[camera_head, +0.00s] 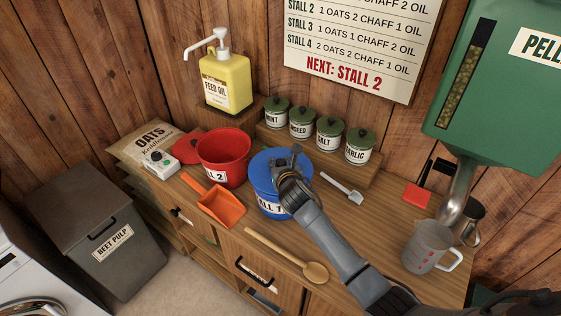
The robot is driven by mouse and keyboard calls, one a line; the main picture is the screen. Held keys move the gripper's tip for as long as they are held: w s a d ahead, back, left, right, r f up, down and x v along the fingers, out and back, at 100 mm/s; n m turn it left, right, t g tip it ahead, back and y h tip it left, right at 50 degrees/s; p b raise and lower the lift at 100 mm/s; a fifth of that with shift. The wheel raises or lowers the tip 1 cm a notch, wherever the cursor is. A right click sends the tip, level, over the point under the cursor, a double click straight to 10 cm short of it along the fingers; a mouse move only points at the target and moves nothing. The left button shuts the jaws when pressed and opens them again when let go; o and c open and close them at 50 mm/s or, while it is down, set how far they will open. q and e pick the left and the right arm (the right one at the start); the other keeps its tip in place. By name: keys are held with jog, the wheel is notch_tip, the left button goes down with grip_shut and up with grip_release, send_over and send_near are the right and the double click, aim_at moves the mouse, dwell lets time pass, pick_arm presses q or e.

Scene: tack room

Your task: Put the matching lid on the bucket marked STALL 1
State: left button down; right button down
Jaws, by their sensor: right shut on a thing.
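The blue bucket (268,203) stands on the wooden counter; its label is partly covered and shows only "LL 1". A blue lid (262,165) is at the bucket's top; I cannot tell whether it is fully seated or slightly above the rim. My right gripper (288,163) is shut on the lid, at its top, and my forearm hides the bucket's right side. The red bucket (237,172), with "LL 2" showing on its label, stands open to the left. My left gripper is not in view.
Green-lidded tins (301,123) line a shelf behind. A yellow oil pump bottle (226,82) stands at the back left.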

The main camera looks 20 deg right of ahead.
jog(key=shift+f+b, duration=0.35)
jog(key=shift+f, duration=0.2)
dwell(0.4)
jog(key=c, duration=1.3)
grip_release()
